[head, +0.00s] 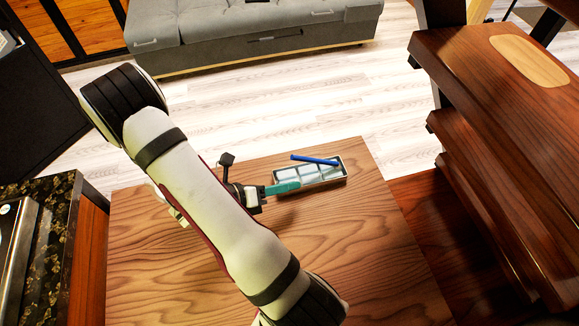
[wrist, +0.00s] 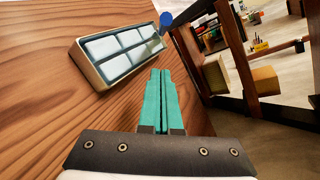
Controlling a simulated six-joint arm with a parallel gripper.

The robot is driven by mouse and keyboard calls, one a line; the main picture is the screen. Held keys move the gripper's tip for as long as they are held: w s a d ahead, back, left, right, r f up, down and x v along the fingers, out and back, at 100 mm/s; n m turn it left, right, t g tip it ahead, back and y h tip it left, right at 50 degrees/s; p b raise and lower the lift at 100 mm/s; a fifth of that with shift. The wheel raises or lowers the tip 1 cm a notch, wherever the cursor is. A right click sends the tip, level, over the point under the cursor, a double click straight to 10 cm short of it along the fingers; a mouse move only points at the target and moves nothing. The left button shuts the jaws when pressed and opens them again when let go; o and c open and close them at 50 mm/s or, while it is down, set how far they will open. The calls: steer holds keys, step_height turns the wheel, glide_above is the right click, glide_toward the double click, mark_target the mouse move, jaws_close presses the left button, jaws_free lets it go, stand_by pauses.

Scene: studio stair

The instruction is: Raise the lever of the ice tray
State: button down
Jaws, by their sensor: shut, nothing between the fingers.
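The ice tray (head: 309,183) is a pale metal tray with several light-blue cells, lying on the wooden table near its far edge. Its blue lever (head: 315,159) is a rod along the tray's far side in the head view. In the wrist view the tray (wrist: 93,72) is at upper left and the lever (wrist: 166,19) shows end-on as a blue round tip. My gripper (head: 297,186) has teal fingers, shut and empty. In the head view the fingertips overlap the tray's left end. In the wrist view the fingertips (wrist: 160,72) are below the lever tip, apart from it.
The wooden table (head: 170,280) is otherwise bare. Wooden stair treads (head: 490,120) rise at the right, close to the table. A grey sofa (head: 250,35) stands beyond the pale floor. A dark speckled counter (head: 45,230) is at the left.

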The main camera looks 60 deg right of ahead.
steer(key=shift+w+d+r, duration=0.25)
steer(key=shift+d+r, duration=0.05)
steer(key=shift+d, duration=0.25)
steer(key=shift+w+d+r, duration=0.2)
steer(key=shift+d+r, duration=0.1)
steer(key=shift+d, duration=0.3)
steer(key=shift+w+d+r, duration=0.25)
steer(key=shift+d+r, duration=0.05)
steer(key=shift+d, duration=0.25)
steer(key=shift+s+d+r+t+y, duration=0.2)
steer(key=shift+r+t+y, duration=0.1)
steer(key=shift+r, duration=0.2)
steer(key=s+d+r+t+y, duration=0.3)
steer(key=s+d+r, duration=0.1)
steer(key=r, duration=0.1)
steer(key=shift+s+d+r+m+y, duration=0.2)
steer(key=shift+r+m+y, duration=0.1)
steer(key=shift+m, duration=0.1)
steer(key=shift+r, duration=0.1)
